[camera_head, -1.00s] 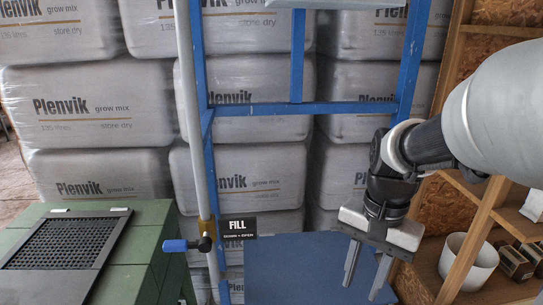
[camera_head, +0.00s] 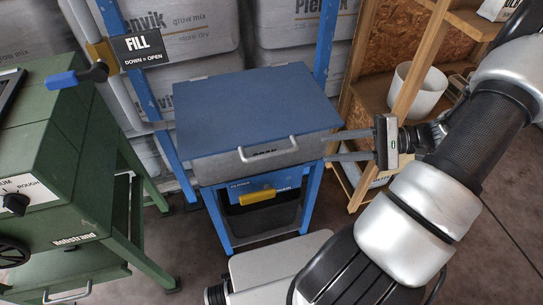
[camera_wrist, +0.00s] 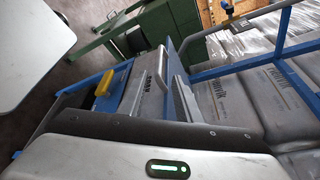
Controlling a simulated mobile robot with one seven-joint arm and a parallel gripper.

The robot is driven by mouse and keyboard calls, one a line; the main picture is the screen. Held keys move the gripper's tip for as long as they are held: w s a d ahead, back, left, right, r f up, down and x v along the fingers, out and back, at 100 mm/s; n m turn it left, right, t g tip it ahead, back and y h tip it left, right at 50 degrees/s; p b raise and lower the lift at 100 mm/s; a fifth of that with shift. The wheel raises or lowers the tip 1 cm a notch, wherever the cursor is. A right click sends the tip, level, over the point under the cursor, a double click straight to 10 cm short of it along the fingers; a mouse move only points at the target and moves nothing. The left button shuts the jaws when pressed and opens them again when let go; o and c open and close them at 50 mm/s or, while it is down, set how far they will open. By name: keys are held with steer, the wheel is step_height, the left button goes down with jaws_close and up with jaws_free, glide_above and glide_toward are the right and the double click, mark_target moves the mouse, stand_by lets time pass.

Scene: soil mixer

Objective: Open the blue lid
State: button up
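The blue lid (camera_head: 255,105) lies flat and closed on a grey bin (camera_head: 245,164) in a blue frame. A pale bar handle (camera_head: 268,149) is at its front edge; it also shows in the wrist view (camera_wrist: 163,68). My gripper (camera_head: 325,147) is at the right of the bin, its two fingers apart and pointing left toward the handle. The fingers are empty. The fingertips look near the lid's right front corner, apart from the handle; the exact gap in depth is unclear. In the wrist view the handle appears between the fingers.
A lever with a blue grip (camera_head: 62,80) and a FILL sign (camera_head: 138,45) stand at upper left. A green machine (camera_head: 60,190) is on the left. A yellow handle (camera_head: 257,197) is below the bin. A wooden shelf with a white pot (camera_head: 418,90) is at right.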

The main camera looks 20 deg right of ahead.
mark_target(278, 155)
steer(key=b+x, duration=0.1)
steer(key=x, duration=1.5)
steer(key=shift+a+f+b, duration=0.1)
steer(key=shift+a+b, duration=0.1)
steer(key=shift+b, duration=0.2)
jaws_close()
